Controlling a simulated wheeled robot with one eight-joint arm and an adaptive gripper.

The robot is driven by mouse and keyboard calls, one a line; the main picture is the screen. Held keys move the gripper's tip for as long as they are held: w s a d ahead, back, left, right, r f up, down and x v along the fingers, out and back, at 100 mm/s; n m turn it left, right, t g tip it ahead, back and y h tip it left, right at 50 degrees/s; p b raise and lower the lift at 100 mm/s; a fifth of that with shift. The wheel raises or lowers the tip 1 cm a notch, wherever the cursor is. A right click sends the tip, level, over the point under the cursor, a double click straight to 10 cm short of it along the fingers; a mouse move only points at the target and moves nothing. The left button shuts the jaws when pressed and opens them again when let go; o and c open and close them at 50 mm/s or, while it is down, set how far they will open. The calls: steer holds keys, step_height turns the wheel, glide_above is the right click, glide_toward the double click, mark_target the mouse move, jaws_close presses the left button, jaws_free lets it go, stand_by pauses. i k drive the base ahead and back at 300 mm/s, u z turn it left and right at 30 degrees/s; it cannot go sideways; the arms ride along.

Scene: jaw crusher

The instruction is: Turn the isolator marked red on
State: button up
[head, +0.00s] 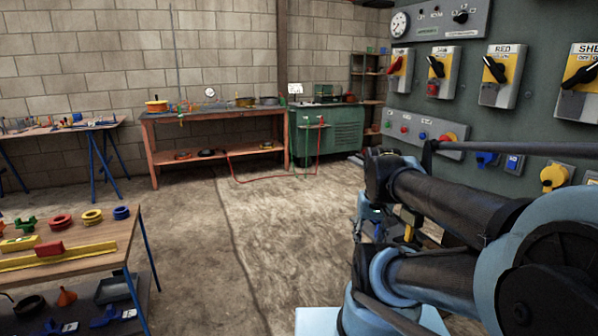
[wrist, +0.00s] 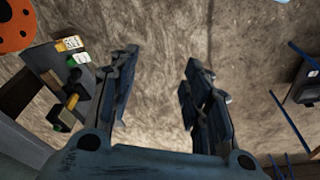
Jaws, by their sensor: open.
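The isolator marked RED (head: 502,76) is on the grey-green panel at the upper right of the head view. It is a grey box with a yellow plate and a black handle (head: 495,69), which slants from upper left to lower right. Its OFF and ON lettering is too small to match surely to the handle. My gripper (wrist: 160,64) is open and empty in the wrist view, with bare floor between its fingers. In the head view it is low, left of and below the isolator, partly hidden by my arm. It does not touch the isolator.
Similar isolators flank it: one with a red handle (head: 399,72), one with a black handle (head: 442,70), and one marked SHE (head: 578,82). A button box (head: 425,134) and sockets sit below. A table (head: 95,240) stands left; the middle floor is clear.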

mark_target(497, 70)
steer(key=z, duration=0.3)
steer(key=k, duration=0.85)
steer(key=u, duration=0.3)
steer(key=i, duration=0.5)
